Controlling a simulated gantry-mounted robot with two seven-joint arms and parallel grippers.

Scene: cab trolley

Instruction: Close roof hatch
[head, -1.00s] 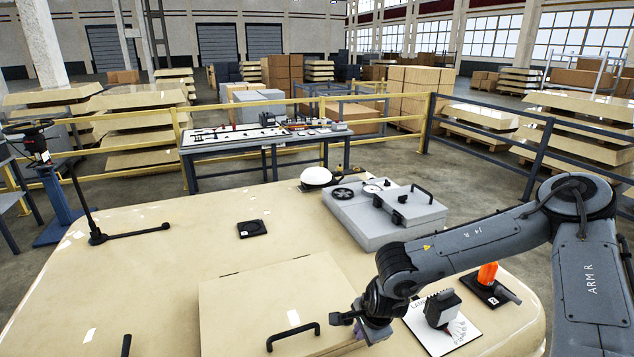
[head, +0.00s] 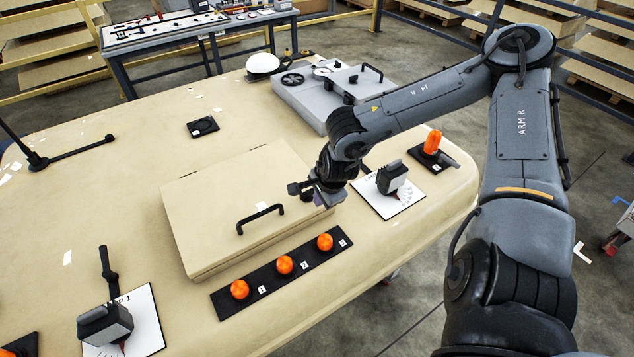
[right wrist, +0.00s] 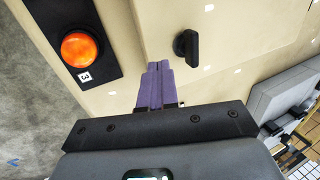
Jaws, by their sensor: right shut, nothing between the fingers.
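The roof hatch (head: 225,195) is a square beige panel in the middle of the beige top. It lies low and roughly level, its near edge showing some thickness; I cannot tell whether it is fully seated. A black bar handle (head: 260,217) stands near its front edge. My right gripper (head: 298,188) is shut and empty, above the hatch's right side, just right of the handle and apart from it. In the right wrist view, its purple fingers (right wrist: 156,85) are together, below a black handle (right wrist: 187,45). My left gripper is out of view.
A black strip with several orange buttons (head: 284,265) lies in front of the hatch. Lever units on white plates stand at front left (head: 105,325) and right (head: 392,178). A grey case (head: 320,98) is behind. The top's left side is mostly clear.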

